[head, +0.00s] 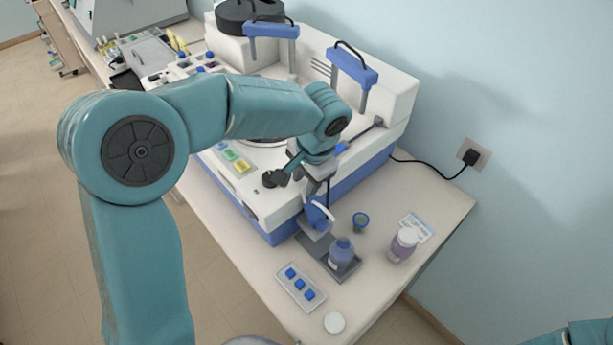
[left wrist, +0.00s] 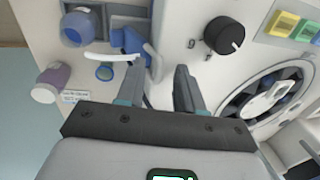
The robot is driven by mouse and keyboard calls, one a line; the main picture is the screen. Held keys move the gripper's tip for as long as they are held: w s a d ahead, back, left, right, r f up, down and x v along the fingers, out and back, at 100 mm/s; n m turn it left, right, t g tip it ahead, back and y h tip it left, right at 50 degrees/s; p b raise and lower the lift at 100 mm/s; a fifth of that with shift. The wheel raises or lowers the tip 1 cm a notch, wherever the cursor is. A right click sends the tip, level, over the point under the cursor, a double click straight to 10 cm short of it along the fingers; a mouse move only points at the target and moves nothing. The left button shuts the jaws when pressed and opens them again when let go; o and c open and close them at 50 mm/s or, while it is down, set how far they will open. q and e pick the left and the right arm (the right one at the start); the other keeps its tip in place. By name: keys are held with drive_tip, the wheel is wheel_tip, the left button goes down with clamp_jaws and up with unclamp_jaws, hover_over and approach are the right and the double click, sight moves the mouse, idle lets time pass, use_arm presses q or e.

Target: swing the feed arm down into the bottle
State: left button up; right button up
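The blue feed arm (head: 318,215) sits at the front corner of the white staining machine (head: 262,205). In the left wrist view the feed arm (left wrist: 130,40) shows with a thin white tube reaching left toward the bottle (left wrist: 76,28). In the head view this bottle (head: 341,252), open and holding purple-blue liquid, stands on a grey tray (head: 312,243). My left gripper (head: 317,190) is just above the feed arm. In the left wrist view its two fingers (left wrist: 160,75) are apart with nothing clearly between them. The right gripper is out of view.
A white-capped purple bottle (head: 403,244) stands by a label card (head: 417,227). A small blue cup (head: 360,221), a white cap (head: 334,322) and a rack of blue blocks (head: 300,287) lie on the bench. A black knob (left wrist: 224,35) is right of my left fingers.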

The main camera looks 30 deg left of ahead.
use_arm(q)
drive_tip(key=shift+s, duration=0.1)
drive_tip(key=shift+w+d+f, duration=0.15)
drive_tip(key=shift+w+d, duration=0.1)
drive_tip(key=shift+w, duration=0.25)
drive_tip(key=c, duration=0.5)
clamp_jaws()
drive_tip(key=shift+s, duration=0.2)
drive_tip(key=shift+a, duration=0.1)
